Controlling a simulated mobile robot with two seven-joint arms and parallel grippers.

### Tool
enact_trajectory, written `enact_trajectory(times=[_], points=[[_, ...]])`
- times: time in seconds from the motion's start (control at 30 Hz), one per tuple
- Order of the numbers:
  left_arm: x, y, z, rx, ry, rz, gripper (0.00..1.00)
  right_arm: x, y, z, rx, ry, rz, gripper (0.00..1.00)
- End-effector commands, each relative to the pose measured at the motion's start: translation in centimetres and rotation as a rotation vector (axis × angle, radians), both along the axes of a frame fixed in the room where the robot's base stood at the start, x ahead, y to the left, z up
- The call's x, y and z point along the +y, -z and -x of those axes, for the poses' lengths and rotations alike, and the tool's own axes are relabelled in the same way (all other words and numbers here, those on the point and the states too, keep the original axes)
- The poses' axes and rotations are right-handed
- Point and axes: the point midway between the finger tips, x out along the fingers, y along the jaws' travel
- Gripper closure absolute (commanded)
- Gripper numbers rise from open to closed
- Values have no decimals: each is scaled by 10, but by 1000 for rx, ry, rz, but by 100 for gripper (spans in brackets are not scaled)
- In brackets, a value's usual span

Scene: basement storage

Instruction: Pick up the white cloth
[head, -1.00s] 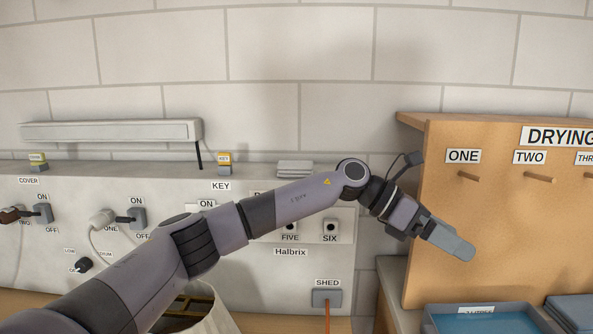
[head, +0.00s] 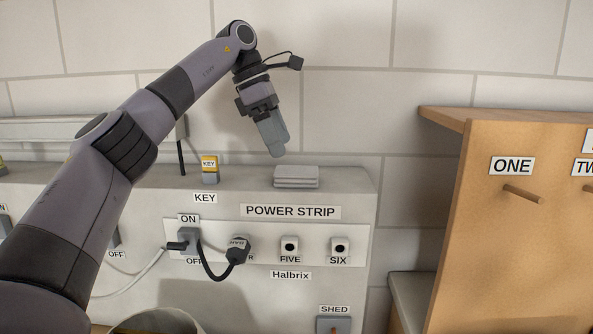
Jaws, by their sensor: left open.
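The white cloth (head: 297,178) is a small folded, light grey-white stack. It lies flat on top of the panel ledge, above the POWER STRIP label. My left gripper (head: 275,149) points down just above the cloth and slightly to its left in the picture. Its fingers overlap from this side, and it is open with nothing seen between them. The fingertips look apart from the cloth, but how far in depth I cannot tell. My right gripper is out of view.
A yellow-topped KEY tag block (head: 210,170) stands on the ledge left of the cloth. Below are the power strip (head: 318,246) with a black plug (head: 237,252) and cable. A wooden peg board (head: 500,240) stands at the right. The ledge right of the cloth is clear.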

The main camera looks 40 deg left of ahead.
Motion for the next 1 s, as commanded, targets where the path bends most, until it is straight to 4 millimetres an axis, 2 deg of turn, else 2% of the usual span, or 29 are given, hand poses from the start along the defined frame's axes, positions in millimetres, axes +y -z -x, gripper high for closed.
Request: enact_trajectory(times=[0.13, 0.23, 0.7, 0.97, 1.0], points=[[1, -1, 2, 3, -2, -2, 1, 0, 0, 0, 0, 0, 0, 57], [0, 6, 0, 4, -1, -3, 1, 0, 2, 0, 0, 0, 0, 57], [-16, 61, -17, 4, -1, -2, 1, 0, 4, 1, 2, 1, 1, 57], [-18, 65, -19, 2, -1, -1, 1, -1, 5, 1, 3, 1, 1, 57], [-18, 64, -19, 2, -1, -1, 4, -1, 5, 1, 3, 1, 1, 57]])
